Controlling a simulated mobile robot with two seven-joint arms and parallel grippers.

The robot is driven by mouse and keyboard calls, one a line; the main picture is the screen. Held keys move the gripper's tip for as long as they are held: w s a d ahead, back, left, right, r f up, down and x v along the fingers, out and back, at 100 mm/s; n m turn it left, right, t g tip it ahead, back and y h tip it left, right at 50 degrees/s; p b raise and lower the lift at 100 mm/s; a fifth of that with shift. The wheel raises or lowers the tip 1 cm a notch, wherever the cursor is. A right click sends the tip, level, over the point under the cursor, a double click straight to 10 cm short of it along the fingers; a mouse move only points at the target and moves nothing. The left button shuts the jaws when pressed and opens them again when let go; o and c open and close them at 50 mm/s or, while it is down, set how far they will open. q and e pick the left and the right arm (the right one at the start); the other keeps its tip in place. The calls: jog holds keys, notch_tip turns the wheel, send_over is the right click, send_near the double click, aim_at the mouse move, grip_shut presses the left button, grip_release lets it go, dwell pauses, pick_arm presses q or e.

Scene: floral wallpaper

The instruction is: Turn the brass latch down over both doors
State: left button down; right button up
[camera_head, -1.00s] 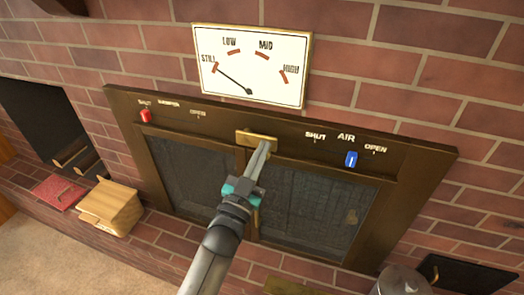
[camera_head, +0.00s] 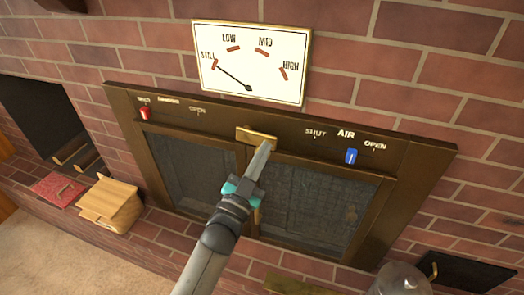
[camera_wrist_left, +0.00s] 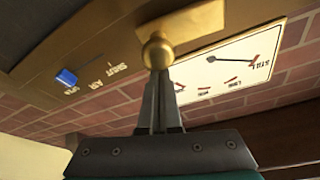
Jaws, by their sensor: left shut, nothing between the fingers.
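The brass latch (camera_head: 257,136) lies roughly level on the dark frame, just above where the two doors meet. The left door (camera_head: 187,170) and right door (camera_head: 315,205) have dark mesh panels and look shut. My left gripper (camera_head: 266,146) is shut and empty, its tips at the right part of the latch. In the left wrist view the latch (camera_wrist_left: 190,24) has a round brass knob (camera_wrist_left: 157,50), and the closed fingers (camera_wrist_left: 158,76) point right at it. I cannot tell whether they touch. My right gripper is not in view.
A white gauge (camera_head: 250,62) hangs above the frame. A red slider (camera_head: 145,112) and a blue slider (camera_head: 351,156) sit on the frame's top bar. A wooden box (camera_head: 110,203) and a red lidded item (camera_head: 59,190) stand at left; a metal canister (camera_head: 400,280) at lower right.

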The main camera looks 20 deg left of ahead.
pick_arm(q)
jog(key=a+f+m+g+h+p, duration=0.1)
jog(key=f+m, duration=0.3)
jog(key=m, duration=0.5)
jog(key=a+f+m+g+h+p, duration=0.1)
jog(key=a+f+m+g, duration=0.3)
jog(key=m, duration=0.5)
jog(key=shift+f+m+g+h+p, duration=0.2)
jog(key=shift+m+g+h+p, duration=0.1)
jog(key=shift+w+a, duration=0.1)
